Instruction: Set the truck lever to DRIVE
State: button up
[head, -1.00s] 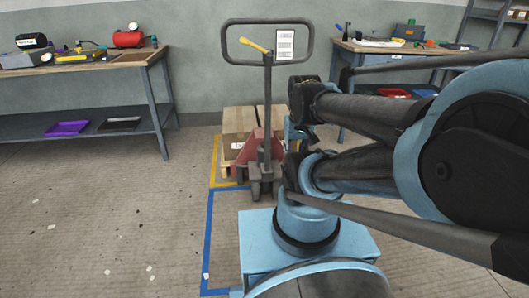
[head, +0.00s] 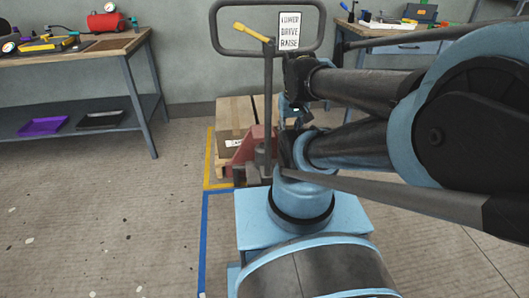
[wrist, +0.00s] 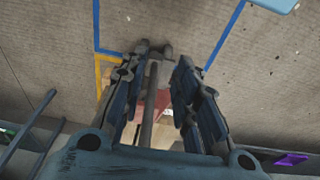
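The truck lever (head: 251,32) is a yellow handle on the grey looped handle frame (head: 216,42) of the pallet truck. Its free end points left and tilts up from the pivot on the post. A white sign (head: 288,31) right of it reads LOWER, DRIVE, RAISE from top to bottom. My gripper (wrist: 157,66) is open in the wrist view, its two fingers apart and empty. The truck's post (wrist: 149,103) shows beyond and between them. In the head view my gripper (head: 294,110) is below and right of the lever, apart from it, partly hidden by my arm.
The pallet truck's red body (head: 243,150) stands before a pallet with cardboard boxes (head: 235,112), inside yellow and blue floor lines. A workbench (head: 110,45) stands at left, another bench (head: 400,34) at right.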

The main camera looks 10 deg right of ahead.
aim_at(237, 25)
jog(key=u, duration=1)
jog(key=k, duration=1.6)
jog(key=z, duration=0.45)
jog(key=i, duration=1.05)
jog(key=u, duration=0.05)
